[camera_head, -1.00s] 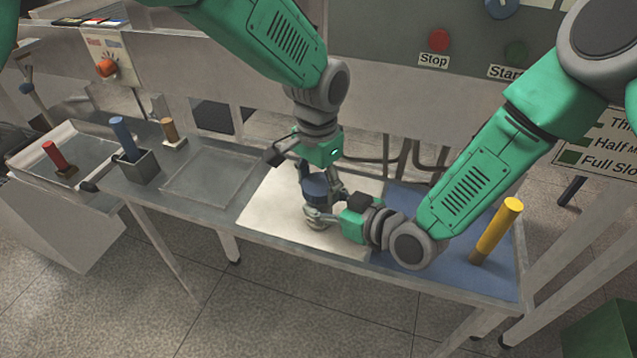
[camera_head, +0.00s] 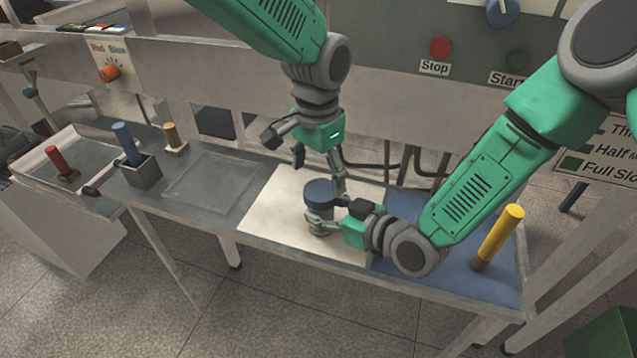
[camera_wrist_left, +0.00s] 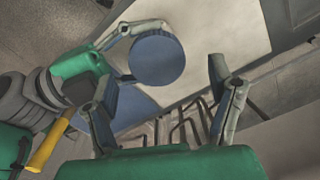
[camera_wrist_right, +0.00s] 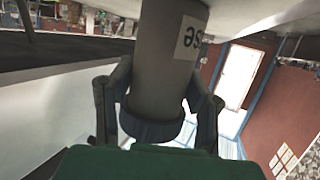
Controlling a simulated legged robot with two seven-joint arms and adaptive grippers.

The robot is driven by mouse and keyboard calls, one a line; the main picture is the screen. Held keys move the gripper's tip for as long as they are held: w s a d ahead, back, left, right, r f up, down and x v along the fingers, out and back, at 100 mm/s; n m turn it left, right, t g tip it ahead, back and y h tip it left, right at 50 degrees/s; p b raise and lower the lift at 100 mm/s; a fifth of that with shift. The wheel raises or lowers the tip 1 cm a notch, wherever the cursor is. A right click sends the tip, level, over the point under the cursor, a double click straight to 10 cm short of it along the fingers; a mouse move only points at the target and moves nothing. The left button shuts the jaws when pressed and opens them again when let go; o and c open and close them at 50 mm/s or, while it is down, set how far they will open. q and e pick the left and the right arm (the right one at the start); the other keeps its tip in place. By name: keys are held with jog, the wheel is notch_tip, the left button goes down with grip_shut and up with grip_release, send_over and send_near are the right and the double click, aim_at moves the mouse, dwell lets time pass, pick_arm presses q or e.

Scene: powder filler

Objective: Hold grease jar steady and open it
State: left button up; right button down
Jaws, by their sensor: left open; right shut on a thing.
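The grease jar (camera_head: 320,213) stands upright on the white mat (camera_head: 277,217). It has a dark blue lid (camera_head: 320,192), which is on the jar. The lid shows as a blue disc (camera_wrist_left: 157,59) in the left wrist view. My right gripper (camera_head: 326,226) is shut on the jar body from the right. In the right wrist view the grey jar body (camera_wrist_right: 168,60) with part of a label sits between the fingers. My left gripper (camera_head: 319,170) is open and empty, above and slightly behind the lid, not touching it.
A blue mat (camera_head: 410,207) with a yellow cylinder (camera_head: 497,238) lies to the right. To the left are a clear tray (camera_head: 210,182), a blue cylinder in a grey holder (camera_head: 139,173), an orange cylinder (camera_head: 170,136) and a red-handled piece (camera_head: 56,160).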

aim_at(321, 190)
pick_arm(q)
jog(key=m, duration=0.1)
jog(key=r+m, duration=0.1)
jog(key=m, duration=0.1)
jog(key=shift+s+d+r, duration=0.1)
jog(key=shift+d+r, duration=0.1)
notch_tip(321, 190, up, 2)
jog(key=m, duration=0.5)
jog(key=shift+m, duration=0.3)
jog(key=shift+d+f, duration=0.1)
jog(key=shift+f, duration=3.75)
jog(key=c, duration=1.3)
jog(key=n, duration=0.5)
jog(key=shift+n, duration=0.4)
jog(key=n, duration=0.3)
jog(key=shift+n, duration=0.3)
jog(key=shift+r, duration=0.15)
